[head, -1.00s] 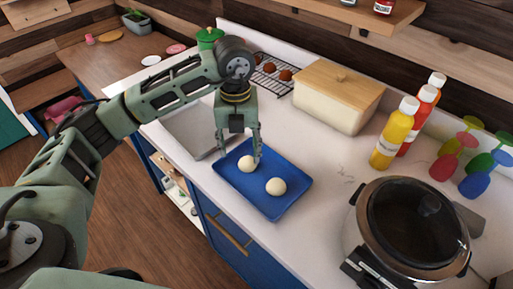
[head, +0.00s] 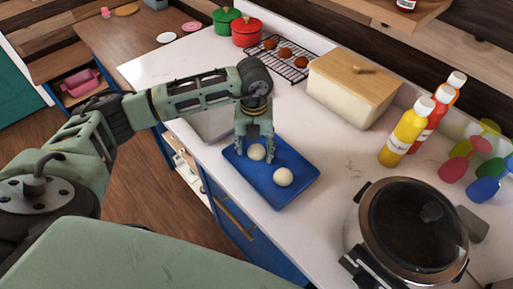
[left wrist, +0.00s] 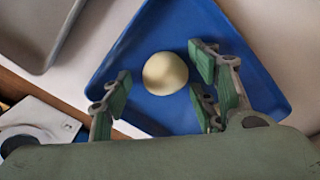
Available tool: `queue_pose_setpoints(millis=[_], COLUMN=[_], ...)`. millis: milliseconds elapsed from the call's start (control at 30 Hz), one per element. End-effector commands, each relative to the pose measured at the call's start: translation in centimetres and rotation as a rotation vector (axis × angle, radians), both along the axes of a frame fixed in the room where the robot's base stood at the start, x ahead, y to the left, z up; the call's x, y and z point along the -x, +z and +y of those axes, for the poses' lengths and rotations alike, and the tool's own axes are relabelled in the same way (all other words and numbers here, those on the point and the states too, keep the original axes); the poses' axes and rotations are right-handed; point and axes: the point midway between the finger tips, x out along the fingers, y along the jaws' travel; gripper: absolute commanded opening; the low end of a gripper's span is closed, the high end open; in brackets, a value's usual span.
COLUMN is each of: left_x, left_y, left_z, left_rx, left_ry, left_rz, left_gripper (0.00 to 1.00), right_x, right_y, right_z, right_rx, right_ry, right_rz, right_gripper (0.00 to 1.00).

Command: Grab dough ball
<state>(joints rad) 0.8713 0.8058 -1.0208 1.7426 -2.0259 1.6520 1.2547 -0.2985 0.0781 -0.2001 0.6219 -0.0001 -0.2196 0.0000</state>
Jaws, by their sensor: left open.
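Two pale dough balls lie on a blue tray (head: 262,186) on the white counter. The farther dough ball (head: 256,152) is beside the fingers of my left gripper (head: 257,157). The nearer dough ball (head: 283,177) lies to its right, clear of the fingers. In the left wrist view one dough ball (left wrist: 165,73) shows on the blue tray (left wrist: 150,38), just ahead of and between the spread fingers of my left gripper (left wrist: 160,92). My left gripper is open and empty. My right gripper is not in view.
A cooker (head: 410,235) stands at the right, with yellow (head: 406,132) and red bottles and coloured glasses behind it. A wooden-lidded bin (head: 350,88), a rack (head: 284,62) of brown balls and red and green pots stand farther back. A grey tray (head: 212,124) is left of the blue tray.

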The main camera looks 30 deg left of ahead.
Motion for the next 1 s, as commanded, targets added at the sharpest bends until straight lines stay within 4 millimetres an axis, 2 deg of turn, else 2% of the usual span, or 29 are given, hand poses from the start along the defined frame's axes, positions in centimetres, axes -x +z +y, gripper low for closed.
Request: queue_pose_setpoints(millis=[167,633,1000], left_x=[0.0,0.0,-0.1], left_y=[0.0,0.0,0.6], left_z=[0.0,0.0,0.0], left_rx=[0.0,0.0,0.001], left_ry=[0.0,0.001,0.001], left_rz=[-0.001,-0.001,-0.004], left_gripper=[0.53,0.11,0.11], right_x=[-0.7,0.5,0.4], right_y=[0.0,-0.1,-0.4], right_z=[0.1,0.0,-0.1], right_rx=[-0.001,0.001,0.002], right_ry=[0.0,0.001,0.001], right_rz=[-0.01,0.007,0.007], right_gripper=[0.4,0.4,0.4])
